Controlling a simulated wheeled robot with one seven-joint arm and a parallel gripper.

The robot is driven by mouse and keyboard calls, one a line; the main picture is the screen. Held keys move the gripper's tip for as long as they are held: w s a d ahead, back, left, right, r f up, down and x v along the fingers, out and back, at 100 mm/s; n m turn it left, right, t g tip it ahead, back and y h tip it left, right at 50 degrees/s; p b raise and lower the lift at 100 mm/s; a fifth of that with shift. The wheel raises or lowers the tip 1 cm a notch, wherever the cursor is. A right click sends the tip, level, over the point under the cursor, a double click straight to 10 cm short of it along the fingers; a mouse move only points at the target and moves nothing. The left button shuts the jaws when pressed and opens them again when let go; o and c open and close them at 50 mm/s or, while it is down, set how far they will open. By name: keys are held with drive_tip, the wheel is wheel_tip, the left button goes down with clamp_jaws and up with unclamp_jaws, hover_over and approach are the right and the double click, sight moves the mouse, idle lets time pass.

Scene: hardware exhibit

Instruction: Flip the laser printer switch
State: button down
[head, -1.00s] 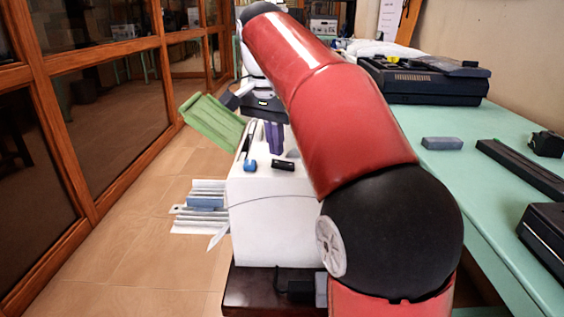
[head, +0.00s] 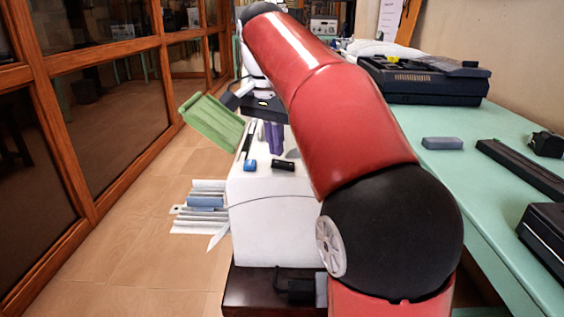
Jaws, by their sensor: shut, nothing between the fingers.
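The laser printer appears to be the white box (head: 262,205) left of centre, with a green tilted tray (head: 212,122) at its upper left. A small blue part (head: 249,165) and a small black part (head: 283,165) sit on its top. I cannot tell which is the switch, or its setting. My gripper (head: 273,151) shows as a black hand with purple fingers pointing down over the printer's top. The fingers are shut and empty, behind the blue and black parts. Whether they touch the top is unclear. My red arm hides the printer's right side.
The printer stands on a dark base (head: 255,290). Grey slats (head: 204,212) stick out on its left. A green table (head: 440,185) on the right carries a black machine (head: 425,80) and a grey block (head: 442,143). Wood-framed glass lines the left; tiled floor between is free.

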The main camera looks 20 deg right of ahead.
sight(276, 162)
drive_tip(key=shift+f+b, duration=0.65)
drive_tip(key=shift+f, duration=0.25)
idle(0.6)
wheel_tip(276, 162, up, 5)
drive_tip(key=p, duration=0.5)
drive_tip(key=shift+r, duration=1)
